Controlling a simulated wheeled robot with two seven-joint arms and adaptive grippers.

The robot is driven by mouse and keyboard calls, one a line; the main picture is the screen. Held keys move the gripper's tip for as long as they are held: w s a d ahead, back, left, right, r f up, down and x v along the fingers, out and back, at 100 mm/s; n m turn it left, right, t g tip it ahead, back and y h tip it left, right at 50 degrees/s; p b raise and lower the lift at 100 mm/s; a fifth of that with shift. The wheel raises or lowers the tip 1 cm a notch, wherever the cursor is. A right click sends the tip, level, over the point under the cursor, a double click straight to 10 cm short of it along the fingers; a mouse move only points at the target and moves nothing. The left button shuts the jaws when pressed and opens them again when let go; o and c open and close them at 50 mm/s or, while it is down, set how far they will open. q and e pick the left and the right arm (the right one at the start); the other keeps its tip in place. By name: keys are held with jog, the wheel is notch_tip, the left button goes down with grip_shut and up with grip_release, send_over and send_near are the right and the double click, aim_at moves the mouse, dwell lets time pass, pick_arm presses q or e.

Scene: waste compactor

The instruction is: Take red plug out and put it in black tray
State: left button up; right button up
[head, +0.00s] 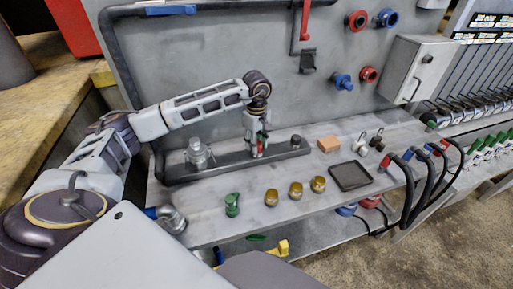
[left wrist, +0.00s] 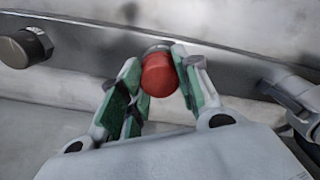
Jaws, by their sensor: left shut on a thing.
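The red plug (left wrist: 158,75) sits between the green-padded fingers of my left gripper (left wrist: 157,88) in the left wrist view. The fingers are shut on it. Its far end is at a dark bar along the wall; I cannot tell whether it is still seated there. The black tray (head: 350,176) lies flat and empty on the grey bench, to the right of the gripper. My right gripper is not in view.
A dark knob (head: 296,141) and a metal valve (head: 198,154) stand on the bar. A green part (head: 232,204) and several brass fittings (head: 296,190) stand in front. An orange block (head: 328,144) lies behind the tray.

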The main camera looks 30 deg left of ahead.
pick_arm(q)
jog(key=shift+n, duration=2.4)
jog(key=shift+n+p, duration=0.3)
jog(key=shift+n, duration=2.3)
jog(key=shift+n, duration=0.3)
jog(key=shift+n+p, duration=0.5)
jog(key=shift+n, duration=1.8)
jog(key=o, duration=1.2)
